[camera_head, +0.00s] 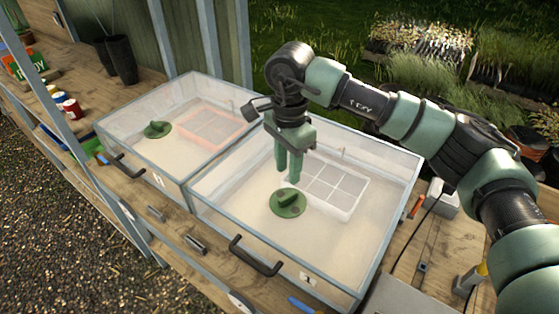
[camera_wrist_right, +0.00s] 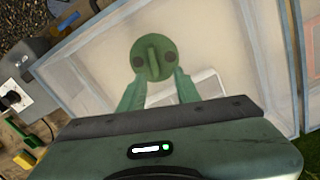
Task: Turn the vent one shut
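Two clear-lidded boxes stand side by side, each with a round green vent with a raised grip bar on its lid. The right box's vent (camera_head: 288,202) lies just below my right gripper (camera_head: 289,178). The left box's vent (camera_head: 157,129) has nothing over it. In the right wrist view, one green vent (camera_wrist_right: 153,57) sits ahead of the gripper (camera_wrist_right: 159,77), its bar roughly upright in the picture between the lines of the fingers. The fingers are apart and empty; touching is not evident. I cannot read which vent is number one. My left gripper is out of view.
The left box (camera_head: 150,160) and right box (camera_head: 225,221) have dark front handles and stand on a wooden bench. Seed trays show under the lids. Dark pots (camera_head: 121,59) and small jars (camera_head: 72,108) stand at left. A grey box (camera_head: 442,197) stands at right.

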